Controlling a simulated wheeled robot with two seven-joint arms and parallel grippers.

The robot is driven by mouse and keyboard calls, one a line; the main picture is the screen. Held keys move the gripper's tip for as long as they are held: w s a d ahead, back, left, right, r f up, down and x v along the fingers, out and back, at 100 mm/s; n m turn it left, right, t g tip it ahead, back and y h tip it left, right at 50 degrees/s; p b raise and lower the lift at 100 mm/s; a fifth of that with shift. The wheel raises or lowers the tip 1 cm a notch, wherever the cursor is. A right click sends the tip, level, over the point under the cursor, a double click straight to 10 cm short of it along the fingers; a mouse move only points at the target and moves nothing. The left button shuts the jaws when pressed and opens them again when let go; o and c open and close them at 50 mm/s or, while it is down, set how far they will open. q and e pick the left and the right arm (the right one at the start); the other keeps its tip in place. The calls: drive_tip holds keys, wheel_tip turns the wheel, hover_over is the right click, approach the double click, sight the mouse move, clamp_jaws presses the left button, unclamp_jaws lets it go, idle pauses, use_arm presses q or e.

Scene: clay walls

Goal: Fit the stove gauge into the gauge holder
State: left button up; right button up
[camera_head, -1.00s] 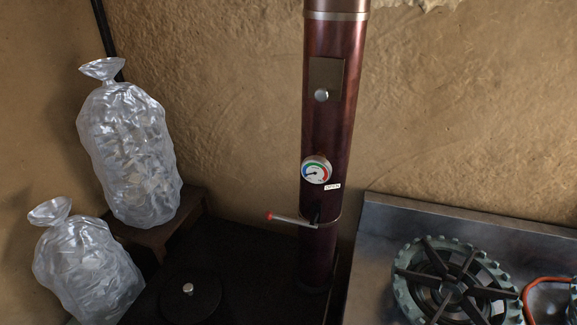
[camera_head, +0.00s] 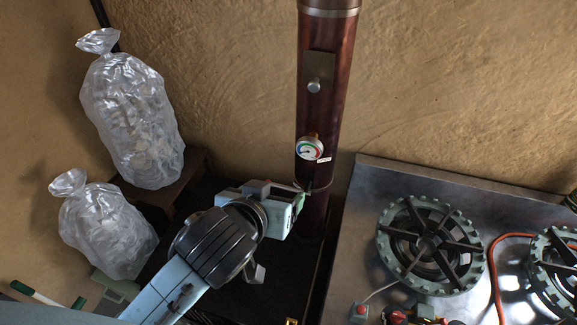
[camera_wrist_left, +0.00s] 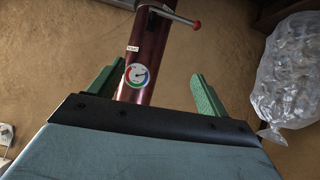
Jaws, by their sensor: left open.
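The stove gauge (camera_head: 310,148) is a small round dial with a white, green, red and blue face. It sits against the front of the dark red stovepipe, just above a small white label. It also shows in the left wrist view (camera_wrist_left: 137,74). I cannot make out a separate gauge holder; a brownish bit shows at the dial's upper edge. My left gripper (camera_head: 285,195) is open and empty, below and left of the gauge, near the pipe's lever. In the left wrist view its green fingers (camera_wrist_left: 152,76) stand apart, with the gauge seen between them. My right gripper is not in view.
The pipe (camera_head: 325,115) carries a plate with a round knob (camera_head: 314,86) above the gauge. A red-tipped lever (camera_wrist_left: 178,17) sticks out near the label. Clear bags (camera_head: 130,120) stand at left. A metal hob (camera_head: 365,220) with burners and an orange hose lies right.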

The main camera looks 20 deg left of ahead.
use_arm(q)
drive_tip(key=t, duration=0.2)
approach(308, 150)
drive_tip(key=s, duration=0.2)
drive_tip(key=shift+h, duration=0.3)
drive_tip(key=x, duration=0.4)
drive_tip(key=p+x, duration=0.1)
drive_tip(key=x, duration=0.8)
drive_tip(key=shift+w+a+r+p, duration=0.2)
drive_tip(key=shift+a+r+p, duration=0.05)
drive_tip(key=shift+r+p, duration=0.1)
drive_tip(key=c, duration=1.1)
drive_tip(key=shift+s+f, duration=0.15)
drive_tip(key=shift+s, duration=2.35)
drive_tip(key=shift+s+f, duration=0.15)
drive_tip(key=shift+s, duration=2.35)
